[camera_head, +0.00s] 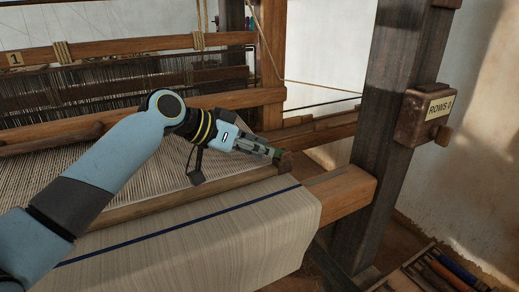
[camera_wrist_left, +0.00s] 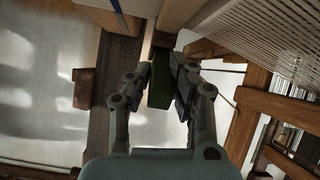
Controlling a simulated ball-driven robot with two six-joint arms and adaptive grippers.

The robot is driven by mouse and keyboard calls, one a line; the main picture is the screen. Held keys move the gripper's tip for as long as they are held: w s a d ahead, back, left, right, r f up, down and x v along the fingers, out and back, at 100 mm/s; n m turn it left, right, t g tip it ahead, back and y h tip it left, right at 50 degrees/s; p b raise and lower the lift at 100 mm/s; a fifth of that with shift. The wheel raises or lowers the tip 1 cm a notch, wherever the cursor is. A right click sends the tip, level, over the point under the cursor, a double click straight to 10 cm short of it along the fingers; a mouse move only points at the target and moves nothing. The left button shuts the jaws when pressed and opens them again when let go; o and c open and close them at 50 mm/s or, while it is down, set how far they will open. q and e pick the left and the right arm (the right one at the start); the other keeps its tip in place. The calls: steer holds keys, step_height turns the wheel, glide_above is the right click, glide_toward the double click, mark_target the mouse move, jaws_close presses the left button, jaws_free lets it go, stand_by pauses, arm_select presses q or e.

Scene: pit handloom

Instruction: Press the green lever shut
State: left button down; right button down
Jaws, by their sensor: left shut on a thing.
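The green lever (camera_wrist_left: 161,84) shows between the two fingers of my left gripper (camera_wrist_left: 163,76) in the left wrist view. The fingers are closed on it, one on each side. In the head view my left gripper (camera_head: 258,148) reaches the right end of the wooden cloth beam (camera_head: 240,180). Only a small green bit of the lever (camera_head: 277,153) shows at its fingertips there; the rest is hidden by the fingers. My right gripper is in neither view.
Striped cloth (camera_head: 200,238) hangs over the front beam (camera_head: 345,193). A dark upright post (camera_head: 385,110) stands to the right, carrying a "ROWS 0" counter box (camera_head: 425,118). A tray of tools (camera_head: 440,272) lies low at the right. Warp threads (camera_head: 60,165) stretch behind the arm.

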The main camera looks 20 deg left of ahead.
arm_select(q)
steer(key=c, duration=1.2)
jaws_free()
steer(key=v, duration=1.2)
